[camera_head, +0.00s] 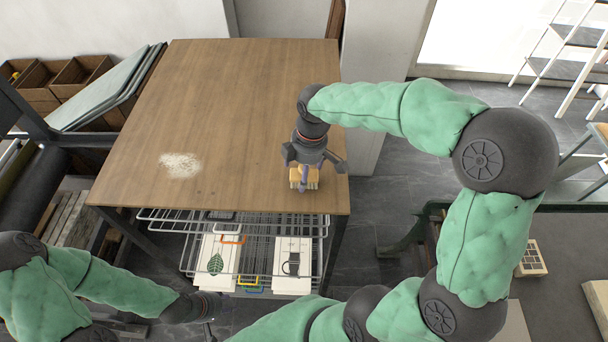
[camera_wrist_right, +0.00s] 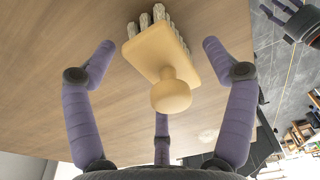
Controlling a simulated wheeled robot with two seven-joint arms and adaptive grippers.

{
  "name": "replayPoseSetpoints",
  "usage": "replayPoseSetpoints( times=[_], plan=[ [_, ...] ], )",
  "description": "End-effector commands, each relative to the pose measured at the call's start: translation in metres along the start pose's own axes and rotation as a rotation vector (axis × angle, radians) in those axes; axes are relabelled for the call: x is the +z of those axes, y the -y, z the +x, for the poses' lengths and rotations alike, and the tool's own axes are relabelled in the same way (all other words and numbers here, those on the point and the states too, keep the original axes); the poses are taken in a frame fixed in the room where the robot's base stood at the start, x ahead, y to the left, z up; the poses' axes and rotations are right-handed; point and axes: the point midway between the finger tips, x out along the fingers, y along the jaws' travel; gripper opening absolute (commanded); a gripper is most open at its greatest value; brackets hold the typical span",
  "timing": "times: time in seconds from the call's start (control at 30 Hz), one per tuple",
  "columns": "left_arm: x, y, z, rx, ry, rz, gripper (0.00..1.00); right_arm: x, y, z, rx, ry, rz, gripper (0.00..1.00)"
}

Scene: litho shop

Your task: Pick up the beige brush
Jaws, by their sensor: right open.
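The beige brush (camera_head: 313,179) is on the wooden table near its front right corner, partly hidden by my right gripper in the head view. In the right wrist view the brush (camera_wrist_right: 153,50) shows a flat block, a round knob handle and pale bristle tufts along its far side. My right gripper (camera_head: 311,165) is over the brush, with its purple fingers spread around it. In the wrist view gaps show between the side fingers and the block. My left gripper (camera_head: 207,307) is low at the front left, away from the brush; its fingers are small and unclear.
The wooden table (camera_head: 225,100) is mostly bare, with a patch of white powder (camera_head: 180,165) at front left. A wire rack (camera_head: 240,265) with prints stands under its front edge. A pale pillar (camera_head: 385,90) is behind the right edge. Wooden crates (camera_head: 75,72) stand at left.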

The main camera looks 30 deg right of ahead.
Motion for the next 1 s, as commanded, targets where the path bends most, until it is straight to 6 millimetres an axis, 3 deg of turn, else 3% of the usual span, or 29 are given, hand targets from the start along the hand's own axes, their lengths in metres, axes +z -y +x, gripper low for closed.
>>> replayPoseSetpoints(
  times=[0.3, 0.37, 0.53, 1.0],
  plan=[
    [0.0001, -0.0002, -0.0005, 0.0, 0.0, 0.0, 0.4, 0.0001, 0.0, 0.0066, 0.001, 0.0, -0.001, 0.84],
    [0.0001, -0.0002, -0.0004, 0.0, 0.0, 0.0, 0.4, 0.0001, 0.0, 0.0065, 0.001, 0.0, -0.001, 0.7],
    [0.0001, -0.0002, -0.0004, 0.0, 0.0, 0.0, 0.4, 0.0001, 0.0, 0.0064, 0.001, 0.0, 0.0, 0.23],
    [0.0001, -0.0001, -0.0002, 0.0, 0.0, 0.0, 0.4, -0.0003, -0.0001, 0.003, 0.001, 0.0, 0.0, 0.22]
  ],
)
